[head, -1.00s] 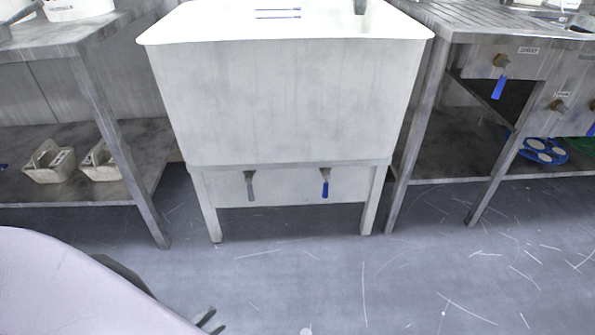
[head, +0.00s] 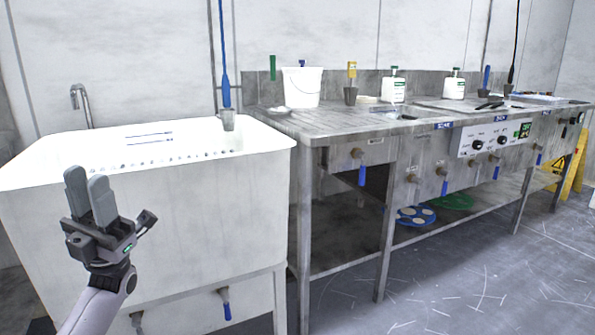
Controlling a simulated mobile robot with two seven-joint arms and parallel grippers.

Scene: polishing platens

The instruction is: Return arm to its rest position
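My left gripper (head: 87,181) is raised at the left of the head view, with its fingers pointing up. The two grey fingers lie side by side with no visible gap, and nothing shows between them. It appears in front of the white sink tub (head: 200,215), overlapping the tub's front in the picture. My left forearm comes up from the bottom edge. My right gripper and arm are out of view.
A steel bench (head: 330,126) stands right of the tub, with a white bucket (head: 302,87), bottles and a control panel (head: 488,141). Blue valve handles stick out in front. A yellow floor sign (head: 573,168) stands far right. The floor (head: 450,270) at lower right is clear.

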